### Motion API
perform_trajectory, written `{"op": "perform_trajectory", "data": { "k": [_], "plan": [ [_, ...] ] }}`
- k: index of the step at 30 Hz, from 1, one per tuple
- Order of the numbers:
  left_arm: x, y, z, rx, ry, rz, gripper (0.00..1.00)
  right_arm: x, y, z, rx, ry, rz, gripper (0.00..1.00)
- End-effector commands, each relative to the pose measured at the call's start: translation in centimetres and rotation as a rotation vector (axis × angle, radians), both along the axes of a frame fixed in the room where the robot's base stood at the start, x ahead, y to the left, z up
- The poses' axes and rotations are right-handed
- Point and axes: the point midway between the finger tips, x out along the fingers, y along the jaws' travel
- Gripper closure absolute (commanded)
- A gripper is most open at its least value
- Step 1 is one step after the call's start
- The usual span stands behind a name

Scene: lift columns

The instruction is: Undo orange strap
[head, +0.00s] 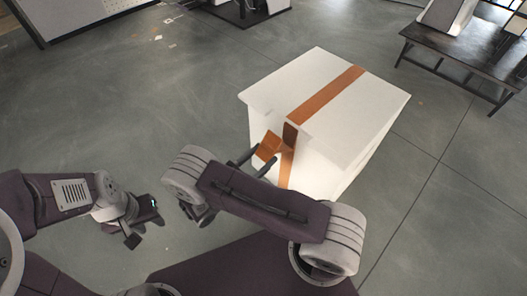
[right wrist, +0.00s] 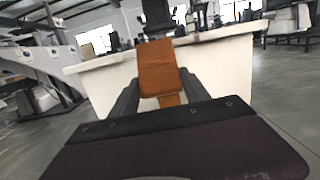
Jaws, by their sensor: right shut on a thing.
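A white lidded box (head: 325,110) stands on the floor, with an orange strap (head: 330,93) running over its lid and down its near side. My right gripper (head: 262,155) is at the near side, shut on the strap's loose end (head: 270,146), which sticks out from the box. In the right wrist view the orange strap end (right wrist: 160,75) lies between my right gripper's fingers (right wrist: 158,92), in front of the white box (right wrist: 220,62). My left gripper (head: 143,224) is apart from the box at the lower left, with its two fingers spread and nothing between them.
A dark low table (head: 465,58) with things on it stands at the upper right. A white panel (head: 75,12) is at the upper left. The grey floor left of the box is mostly clear, with small scraps near the top.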

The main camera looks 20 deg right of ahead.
Motion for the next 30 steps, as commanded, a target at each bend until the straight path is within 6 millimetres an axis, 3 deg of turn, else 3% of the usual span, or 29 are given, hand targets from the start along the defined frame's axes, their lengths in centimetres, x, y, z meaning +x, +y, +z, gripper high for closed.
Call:
{"op": "perform_trajectory", "data": {
  "k": [17, 18, 19, 30],
  "plan": [
    [0.0, 0.0, -0.05, 0.0, 0.0, 0.0, 0.64, -0.1, -0.03, -0.75, 0.01, 0.007, -0.004, 1.0],
    [0.0, 0.0, -0.05, 0.0, 0.0, 0.0, 0.64, -0.09, -0.03, -0.73, 0.009, 0.006, -0.004, 0.34],
    [0.0, 0.0, -0.05, 0.0, 0.0, 0.0, 0.64, -0.1, -0.02, -0.71, 0.009, 0.006, -0.004, 0.26],
    [0.0, 0.0, 0.03, 0.0, 0.0, 0.0, 0.64, -0.09, 0.05, -0.55, 0.006, 0.003, -0.002, 0.24]
  ]
}}
